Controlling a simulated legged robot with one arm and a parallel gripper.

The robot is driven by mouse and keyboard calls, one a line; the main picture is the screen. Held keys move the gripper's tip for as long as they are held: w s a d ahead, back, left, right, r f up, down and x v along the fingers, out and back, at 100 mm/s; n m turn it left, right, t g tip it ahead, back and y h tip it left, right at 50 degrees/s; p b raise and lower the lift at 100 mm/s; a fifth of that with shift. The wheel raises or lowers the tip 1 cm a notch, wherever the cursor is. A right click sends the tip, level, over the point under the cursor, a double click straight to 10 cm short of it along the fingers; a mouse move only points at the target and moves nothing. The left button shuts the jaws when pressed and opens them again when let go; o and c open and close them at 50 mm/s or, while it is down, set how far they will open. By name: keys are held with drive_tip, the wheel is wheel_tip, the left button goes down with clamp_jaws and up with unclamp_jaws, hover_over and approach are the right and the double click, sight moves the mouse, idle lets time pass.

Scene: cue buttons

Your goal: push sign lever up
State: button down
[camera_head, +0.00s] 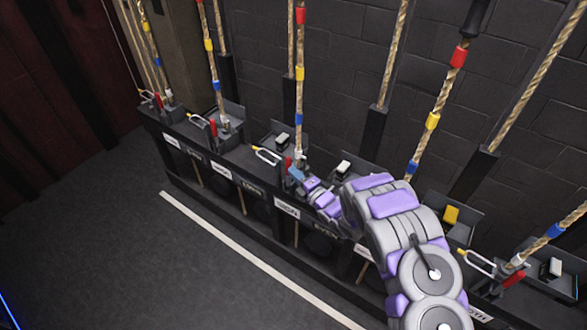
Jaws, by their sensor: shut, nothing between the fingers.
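A row of rope-lock levers with red handles and pale metal loops runs along a dark rail. The lever nearest my gripper has a red handle (288,163) and a metal loop (267,155), beside a rope with red, yellow and blue bands. A white label (287,211) sits on the rail below it; its lettering is too small to read surely. My gripper (297,176) is shut and empty, just below and right of this red handle. Whether it touches the handle cannot be told. My purple and grey arm hides part of the rail to the right.
More levers stand left (212,127) and right (514,277) along the dark rail (230,160). Vertical ropes (397,55) rise behind them before a dark brick wall. A white line (250,257) crosses the open floor in front. A red curtain (60,70) hangs at left.

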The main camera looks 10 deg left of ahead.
drive_tip(key=s+d+p, duration=0.1)
drive_tip(key=s+d, duration=0.3)
drive_tip(key=s, duration=0.6)
drive_tip(key=shift+s+d+r, duration=0.25)
drive_tip(key=shift+s+r, duration=0.1)
drive_tip(key=shift+r, duration=0.1)
drive_tip(key=shift+w, duration=0.1)
